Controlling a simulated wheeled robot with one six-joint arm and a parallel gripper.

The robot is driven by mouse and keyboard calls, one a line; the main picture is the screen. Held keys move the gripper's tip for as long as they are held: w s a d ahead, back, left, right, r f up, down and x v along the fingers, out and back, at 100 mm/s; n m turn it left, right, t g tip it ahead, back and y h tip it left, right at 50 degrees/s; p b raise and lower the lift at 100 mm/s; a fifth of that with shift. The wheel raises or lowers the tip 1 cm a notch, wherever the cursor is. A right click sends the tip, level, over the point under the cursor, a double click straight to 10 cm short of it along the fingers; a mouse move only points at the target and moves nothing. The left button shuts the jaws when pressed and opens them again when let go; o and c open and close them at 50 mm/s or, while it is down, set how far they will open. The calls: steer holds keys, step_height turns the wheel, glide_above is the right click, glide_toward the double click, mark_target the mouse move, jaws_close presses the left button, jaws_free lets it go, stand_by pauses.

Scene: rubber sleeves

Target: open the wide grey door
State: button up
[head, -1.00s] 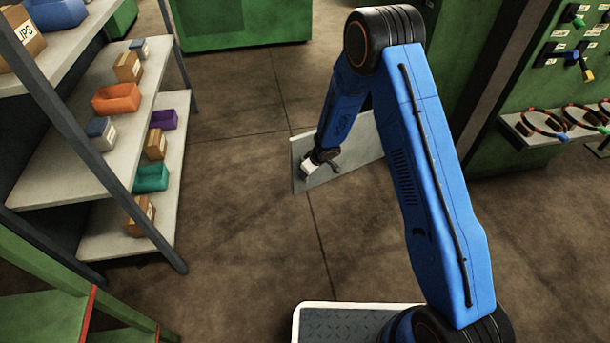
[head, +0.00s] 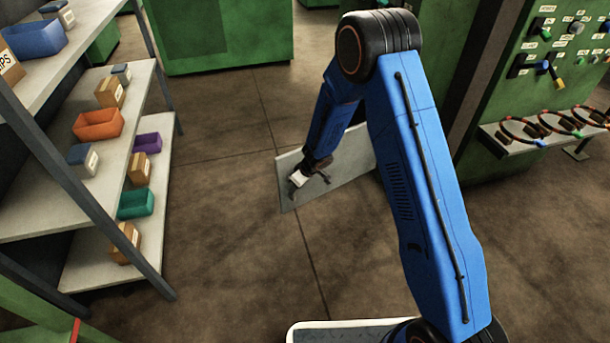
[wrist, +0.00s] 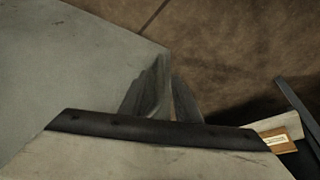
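A wide grey door panel (head: 347,163) stands upright above the floor near the middle of the head view, behind my blue arm. My gripper (head: 323,168) is at the panel's left part, with its white body and dark fingers in front of the grey face. In the wrist view the grey panel (wrist: 70,65) fills the upper left, and its edge runs down to my fingers (wrist: 169,90). The fingers are close together, with only a narrow gap and nothing seen held between them. I cannot tell whether they touch the panel. No handle is clear.
A shelf rack (head: 95,200) with several bins and boxes stands at the left. A green cabinet (head: 228,40) is at the back. A green tool board (head: 490,110) with a ledge of rings is at the right. The brown floor (head: 220,200) between is open.

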steer(key=v, duration=1.2)
steer(key=shift+r, duration=0.2)
